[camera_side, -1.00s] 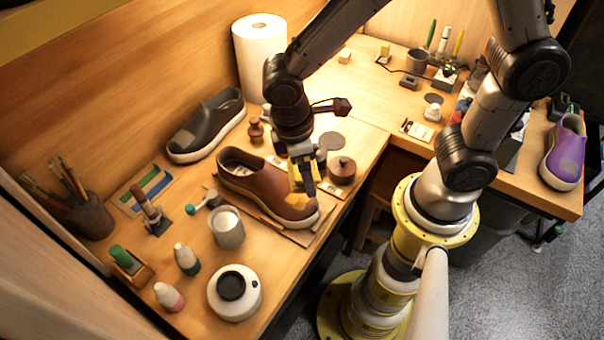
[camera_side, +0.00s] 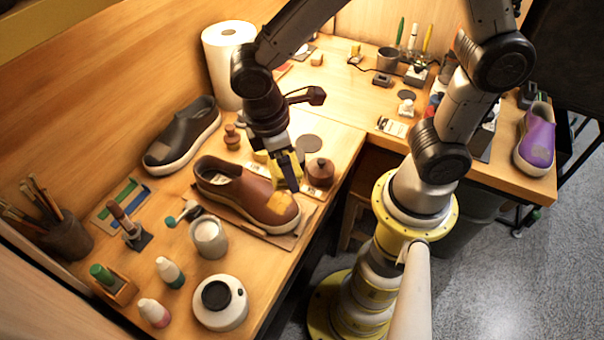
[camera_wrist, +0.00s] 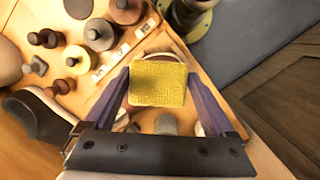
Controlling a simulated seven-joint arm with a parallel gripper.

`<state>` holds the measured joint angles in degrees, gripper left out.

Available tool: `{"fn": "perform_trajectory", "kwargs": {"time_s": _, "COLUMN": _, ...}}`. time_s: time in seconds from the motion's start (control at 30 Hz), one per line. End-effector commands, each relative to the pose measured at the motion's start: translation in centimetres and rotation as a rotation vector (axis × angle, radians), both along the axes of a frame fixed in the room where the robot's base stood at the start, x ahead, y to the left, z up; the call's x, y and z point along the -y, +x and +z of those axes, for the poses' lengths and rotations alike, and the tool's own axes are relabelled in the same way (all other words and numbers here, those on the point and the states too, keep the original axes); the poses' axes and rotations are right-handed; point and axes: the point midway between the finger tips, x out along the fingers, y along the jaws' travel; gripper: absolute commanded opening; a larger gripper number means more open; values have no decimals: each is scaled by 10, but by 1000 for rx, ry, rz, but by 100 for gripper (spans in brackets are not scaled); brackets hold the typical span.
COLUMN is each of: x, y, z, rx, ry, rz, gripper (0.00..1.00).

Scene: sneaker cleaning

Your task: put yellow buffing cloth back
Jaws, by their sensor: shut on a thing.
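The yellow buffing cloth (camera_wrist: 158,83) shows as a thick, square, textured pad between my fingertips in the wrist view. My gripper (camera_wrist: 158,92) is shut on it, with one finger along each side. In the side view my gripper (camera_side: 288,172) points down just above or beside the toe of the brown shoe (camera_side: 240,190); I cannot tell whether the cloth touches the shoe. A tan patch (camera_side: 281,191) shows on the toe. The cloth is hard to separate from the yellow gripper parts there.
A round brown pot (camera_side: 320,172) stands close to the right of my gripper. The grey shoe (camera_side: 182,135), a white cup (camera_side: 209,238), small bottles (camera_side: 170,272) and a white round jar (camera_side: 220,302) crowd the bench. A purple shoe (camera_side: 535,140) stands at far right.

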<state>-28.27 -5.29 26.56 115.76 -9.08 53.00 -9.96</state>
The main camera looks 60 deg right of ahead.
Motion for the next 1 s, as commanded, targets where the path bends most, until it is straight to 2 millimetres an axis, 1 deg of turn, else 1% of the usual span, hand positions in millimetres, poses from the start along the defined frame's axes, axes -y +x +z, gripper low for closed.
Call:
{"fn": "perform_trajectory", "kwargs": {"time_s": 0.07, "x": 7, "y": -13, "z": -4, "rx": -34, "ry": -15, "rz": 5, "gripper": 37}}
{"fn": "perform_trajectory", "kwargs": {"time_s": 0.17, "x": 29, "y": -30, "z": -7, "rx": -60, "ry": -23, "rz": -44, "gripper": 37}}
{"fn": "perform_trajectory", "kwargs": {"time_s": 0.4, "x": 87, "y": -69, "z": -11, "rx": -108, "ry": -29, "rz": -259, "gripper": 37}}
{"fn": "perform_trajectory", "kwargs": {"time_s": 0.5, "x": 107, "y": -89, "z": -11, "rx": -129, "ry": -27, "rz": -367, "gripper": 37}}
{"fn": "perform_trajectory", "kwargs": {"time_s": 0.6, "x": 123, "y": -108, "z": -12, "rx": -149, "ry": -23, "rz": -475, "gripper": 37}}
{"fn": "perform_trajectory", "kwargs": {"time_s": 0.7, "x": 135, "y": -124, "z": -12, "rx": -170, "ry": -18, "rz": -576, "gripper": 37}}
{"fn": "perform_trajectory", "kwargs": {"time_s": 0.8, "x": 143, "y": -135, "z": -12, "rx": -189, "ry": -12, "rz": -660, "gripper": 37}}
{"fn": "perform_trajectory", "kwargs": {"time_s": 1.0, "x": 152, "y": -142, "z": -11, "rx": -225, "ry": -3, "rz": -756, "gripper": 37}}
